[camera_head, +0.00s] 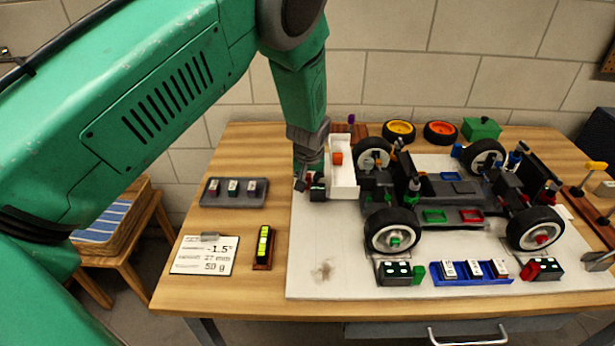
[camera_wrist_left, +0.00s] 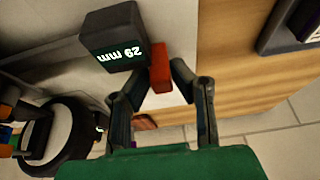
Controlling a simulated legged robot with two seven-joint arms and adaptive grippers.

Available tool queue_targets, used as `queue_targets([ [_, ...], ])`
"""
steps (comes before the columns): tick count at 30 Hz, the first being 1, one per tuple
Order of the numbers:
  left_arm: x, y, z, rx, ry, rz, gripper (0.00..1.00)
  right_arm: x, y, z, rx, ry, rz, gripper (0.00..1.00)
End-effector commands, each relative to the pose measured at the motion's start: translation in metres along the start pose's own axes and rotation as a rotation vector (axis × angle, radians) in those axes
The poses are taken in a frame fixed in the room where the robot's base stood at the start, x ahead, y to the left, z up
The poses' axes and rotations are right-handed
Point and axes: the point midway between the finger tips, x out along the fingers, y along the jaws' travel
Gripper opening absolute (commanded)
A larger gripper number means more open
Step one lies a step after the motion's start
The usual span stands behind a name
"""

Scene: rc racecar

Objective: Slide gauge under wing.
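My left gripper (camera_head: 312,183) is at the left edge of the white wing (camera_head: 343,172) at the car's (camera_head: 440,195) left end. Two other dark gauge blocks lie at the board's front, one with a green end (camera_head: 397,273) and one with a red end (camera_head: 541,270). My right gripper does not show.
A card (camera_head: 205,255) reads -1.5°, 27 mm and 50 g. A yellow level (camera_head: 264,246) stands beside it. A grey tray (camera_head: 234,202) holds three small blocks. A blue tray (camera_head: 470,280) lies before the car. The board's front left (camera_head: 325,240) is clear.

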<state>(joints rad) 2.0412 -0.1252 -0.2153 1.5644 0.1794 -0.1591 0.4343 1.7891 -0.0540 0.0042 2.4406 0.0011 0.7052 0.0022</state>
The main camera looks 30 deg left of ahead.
Motion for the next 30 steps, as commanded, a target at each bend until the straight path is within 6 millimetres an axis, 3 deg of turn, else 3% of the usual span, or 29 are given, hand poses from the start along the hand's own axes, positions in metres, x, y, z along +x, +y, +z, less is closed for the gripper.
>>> queue_targets([
  [14, -0.012, 0.005, -0.001, 0.003, 0.003, 0.003, 0.36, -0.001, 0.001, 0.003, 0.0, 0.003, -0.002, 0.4],
  [24, -0.077, 0.001, -0.002, 0.001, -0.001, 0.008, 0.36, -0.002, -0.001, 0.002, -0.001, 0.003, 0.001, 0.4],
  [30, -0.107, 0.002, -0.002, 0.002, -0.002, 0.007, 0.36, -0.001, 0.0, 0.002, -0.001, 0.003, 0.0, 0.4],
])
